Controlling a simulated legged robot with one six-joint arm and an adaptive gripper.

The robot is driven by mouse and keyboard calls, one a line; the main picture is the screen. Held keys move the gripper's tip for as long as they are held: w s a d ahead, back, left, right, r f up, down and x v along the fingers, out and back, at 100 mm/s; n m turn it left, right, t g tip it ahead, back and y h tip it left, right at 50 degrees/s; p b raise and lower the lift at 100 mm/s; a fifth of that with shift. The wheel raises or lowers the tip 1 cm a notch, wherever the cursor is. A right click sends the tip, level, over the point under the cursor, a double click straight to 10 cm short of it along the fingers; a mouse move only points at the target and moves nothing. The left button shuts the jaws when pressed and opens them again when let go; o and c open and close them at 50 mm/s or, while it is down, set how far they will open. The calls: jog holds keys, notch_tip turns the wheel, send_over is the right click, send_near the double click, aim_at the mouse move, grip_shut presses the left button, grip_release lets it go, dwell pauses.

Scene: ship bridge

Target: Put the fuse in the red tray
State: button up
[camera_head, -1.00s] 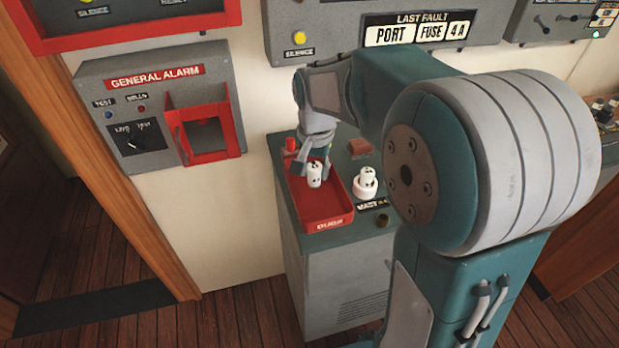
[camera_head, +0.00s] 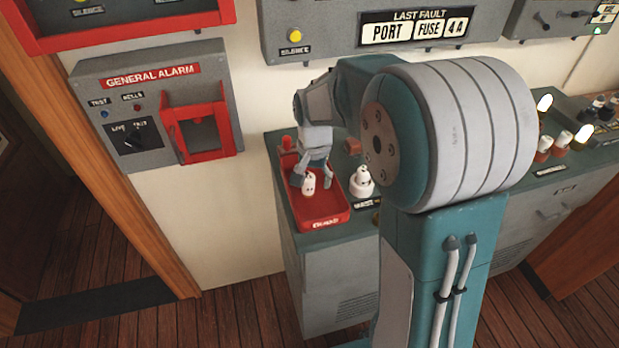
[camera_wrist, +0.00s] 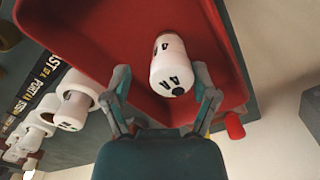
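A white fuse marked 4A (camera_head: 309,184) is in the red tray (camera_head: 325,220), toward its back half. It also shows in the wrist view (camera_wrist: 172,68) over the red tray floor (camera_wrist: 110,35). My gripper (camera_head: 312,182) is low over the tray with its fingers spread on either side of the fuse. In the wrist view my gripper (camera_wrist: 163,78) shows a clear gap on the left of the fuse and a small one on the right, so it looks open. I cannot tell whether the fuse rests fully on the tray floor.
Another white fuse stands in a round holder (camera_head: 361,182) just right of the tray. More fuses and lit lamps (camera_head: 584,133) stand on the counter at the right. A general alarm box (camera_head: 155,110) with a red frame hangs on the wall at left.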

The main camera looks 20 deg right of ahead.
aim_at(314, 175)
jog(key=shift+d, duration=0.25)
jog(key=shift+a+r, duration=0.2)
jog(key=shift+a, duration=0.05)
notch_tip(314, 175, up, 11)
jog(key=s+r+n+t, duration=0.1)
jog(key=s+n+t, duration=0.4)
jog(key=s, duration=1.6)
jog(key=shift+a+r+n+t, duration=0.15)
jog(key=shift+r+n+t, duration=0.2)
jog(key=shift+n, duration=0.55)
